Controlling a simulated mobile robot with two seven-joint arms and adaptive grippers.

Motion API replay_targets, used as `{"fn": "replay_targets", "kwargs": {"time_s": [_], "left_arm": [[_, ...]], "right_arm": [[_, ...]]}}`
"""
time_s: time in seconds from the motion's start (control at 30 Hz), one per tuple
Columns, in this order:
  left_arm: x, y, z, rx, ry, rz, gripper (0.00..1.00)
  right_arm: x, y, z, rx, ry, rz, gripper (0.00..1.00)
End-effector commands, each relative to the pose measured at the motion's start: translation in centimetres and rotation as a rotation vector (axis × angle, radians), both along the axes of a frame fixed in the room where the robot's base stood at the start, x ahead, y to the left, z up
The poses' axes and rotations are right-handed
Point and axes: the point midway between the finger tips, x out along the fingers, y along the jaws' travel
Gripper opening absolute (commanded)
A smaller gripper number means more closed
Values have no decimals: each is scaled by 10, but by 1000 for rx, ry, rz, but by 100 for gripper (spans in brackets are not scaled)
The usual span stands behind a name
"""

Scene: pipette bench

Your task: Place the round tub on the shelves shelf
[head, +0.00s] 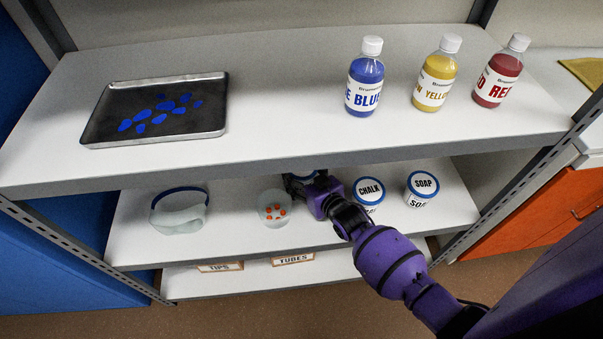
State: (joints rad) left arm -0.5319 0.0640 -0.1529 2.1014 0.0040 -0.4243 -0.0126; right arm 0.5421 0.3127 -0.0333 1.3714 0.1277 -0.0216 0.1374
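My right gripper (298,183) reaches in over the middle shelf (235,205), with its tip partly hidden under the front edge of the top shelf. A small blue-edged round thing (304,178), perhaps a tub, shows at its fingers. Most of it is hidden, so I cannot tell whether the fingers are closed on it. My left gripper is not in view.
A clear dish with orange dots (272,208) and goggles (180,212) sit left of my gripper. Above are a metal tray (210,133) with blue pieces and blue (364,80), yellow (436,76) and red (500,74) bottles. Labels TIPS (220,267) and TUBES (293,260) are below.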

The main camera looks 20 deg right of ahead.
Motion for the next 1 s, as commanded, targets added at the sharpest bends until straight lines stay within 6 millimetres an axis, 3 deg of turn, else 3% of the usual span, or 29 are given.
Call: {"fn": "replay_targets", "kwargs": {"time_s": [0.17,0.2,0.27,0.67,1.0], "left_arm": [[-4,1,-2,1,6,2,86],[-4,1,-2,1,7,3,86],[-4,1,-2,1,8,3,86],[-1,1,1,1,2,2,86],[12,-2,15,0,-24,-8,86]], "right_arm": [[0,0,-1,0,-2,0,27],[0,0,-3,0,1,0,67],[0,0,-3,0,1,0,74],[-3,-1,1,0,2,0,74],[-65,-9,21,0,2,-1,74]]}}
